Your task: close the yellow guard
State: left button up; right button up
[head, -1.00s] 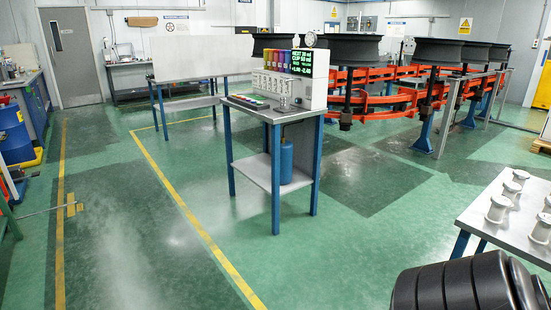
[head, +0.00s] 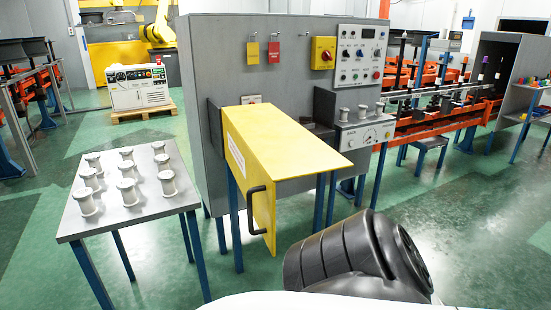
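The yellow guard (head: 262,170) is on the front of a grey machine panel (head: 220,62), near the middle of the head view. It juts out from the panel towards me, with a flat yellow top and a side face carrying a white label. A black handle (head: 256,211) is on the side face, at its near end. The space under and behind the guard is mostly hidden. Neither gripper is in view. A black rounded part of my own arm shows at the bottom, to the right of the guard and nearer to me.
A small table (head: 150,217) with several white spools stands left of the guard. A control panel (head: 359,55) and a grey box with a gauge (head: 363,135) are on the right. Open green floor lies at the right and left front.

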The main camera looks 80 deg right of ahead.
aim_at(264, 146)
jog(key=z, duration=2.25)
jog(key=i, duration=1)
jog(key=u, duration=0.15)
jog(key=k, duration=0.15)
jog(key=z, duration=0.15)
